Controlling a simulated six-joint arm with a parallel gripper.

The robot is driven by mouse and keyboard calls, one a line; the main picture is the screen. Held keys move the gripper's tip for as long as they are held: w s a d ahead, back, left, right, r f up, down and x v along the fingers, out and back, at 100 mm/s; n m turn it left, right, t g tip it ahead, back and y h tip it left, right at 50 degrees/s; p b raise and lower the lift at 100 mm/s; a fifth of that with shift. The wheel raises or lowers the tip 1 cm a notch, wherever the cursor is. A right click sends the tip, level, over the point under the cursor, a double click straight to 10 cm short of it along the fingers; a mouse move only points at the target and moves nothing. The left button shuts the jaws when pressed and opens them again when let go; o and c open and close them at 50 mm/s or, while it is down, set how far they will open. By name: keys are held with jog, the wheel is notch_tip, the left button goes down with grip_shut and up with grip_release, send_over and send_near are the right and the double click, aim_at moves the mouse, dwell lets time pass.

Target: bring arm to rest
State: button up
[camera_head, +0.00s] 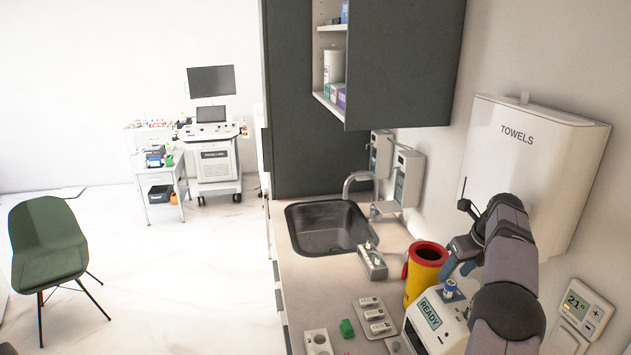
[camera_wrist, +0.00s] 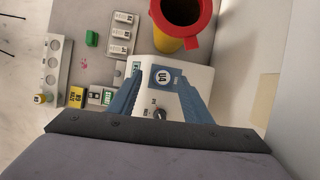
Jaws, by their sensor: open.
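My gripper (camera_wrist: 159,80) is open, its two blue fingers pointing down over the white machine (camera_head: 427,325) on the counter. It shows in the head view (camera_head: 460,268) too, low in front of the towel dispenser.
A yellow bin with a red rim (camera_head: 425,263) stands close beside the fingers. The towel dispenser (camera_head: 535,165) and thermostat (camera_head: 585,308) are on the wall at right. A tray of labelled pieces (camera_head: 374,318), a green block (camera_head: 346,328) and the sink (camera_head: 328,228) lie to the left.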

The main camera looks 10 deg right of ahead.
jog(key=s+a+f+n+g+b, duration=0.1)
jog(key=s+a+f+n, duration=0.15)
jog(key=a+n, duration=0.45)
jog(key=s+a+f+n+g+b, duration=0.1)
jog(key=s+a+f+n, duration=0.15)
jog(key=a+n, duration=0.4)
jog(key=s+a+f+n+b, duration=0.1)
jog(key=s+a+n, duration=0.25)
jog(key=a, duration=0.65)
jog(key=s+a+f+n, duration=0.3)
jog(key=s+a+n, duration=0.1)
jog(key=s+n, duration=0.2)
jog(key=s+a+f+n+g+b, duration=0.1)
jog(key=s+a+f+n, duration=0.2)
jog(key=s+n, duration=0.3)
jog(key=s+a+f+n+g+b, duration=0.1)
jog(key=s+a+f+n, duration=0.2)
jog(key=s+n, duration=0.3)
jog(key=s+a, duration=0.1)
jog(key=s, duration=0.2)
jog(key=shift+a+n, duration=0.3)
jog(key=shift+a, duration=0.05)
